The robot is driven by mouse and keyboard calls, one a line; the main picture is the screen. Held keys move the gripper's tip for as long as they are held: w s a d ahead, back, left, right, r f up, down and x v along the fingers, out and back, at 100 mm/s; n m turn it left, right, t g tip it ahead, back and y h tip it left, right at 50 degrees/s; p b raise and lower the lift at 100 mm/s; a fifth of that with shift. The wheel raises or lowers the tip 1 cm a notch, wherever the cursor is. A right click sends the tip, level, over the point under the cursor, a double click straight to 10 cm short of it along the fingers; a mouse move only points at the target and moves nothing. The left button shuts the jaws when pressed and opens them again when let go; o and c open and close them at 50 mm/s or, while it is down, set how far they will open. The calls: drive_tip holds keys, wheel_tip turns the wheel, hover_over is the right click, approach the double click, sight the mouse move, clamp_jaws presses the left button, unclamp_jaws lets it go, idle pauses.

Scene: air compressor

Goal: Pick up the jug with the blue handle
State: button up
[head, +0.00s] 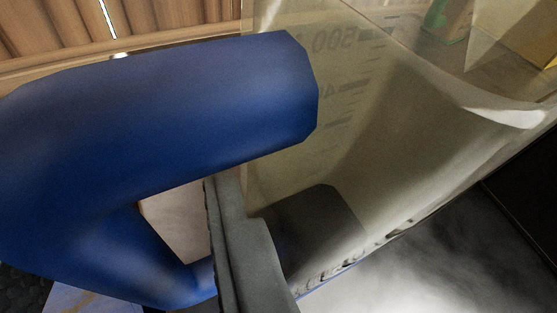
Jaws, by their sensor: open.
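The jug (390,130) is clear with a yellowish tint and fills the middle and right of the view, very close to the camera. Measuring marks, with a reversed 500 among them, show on its wall. Its thick blue handle (180,110) fills the left side and appears tilted. My gripper (245,245) is open at the bottom centre. One grey finger shows between the handle's opening and the jug wall. A dark block, perhaps another part of the gripper, shows beside it through the jug. Whether a finger touches the handle I cannot tell.
A wooden slatted surface (190,22) lies behind at the top left. Green and yellow items (447,20) show blurred through the jug at the top right. A pale, glossy surface (410,265) and a black area (525,205) lie at the lower right.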

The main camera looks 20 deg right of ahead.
drive_tip(key=shift+w+f, duration=0.15)
drive_tip(key=shift+w, duration=0.25)
clamp_jaws()
drive_tip(key=shift+r, duration=5)
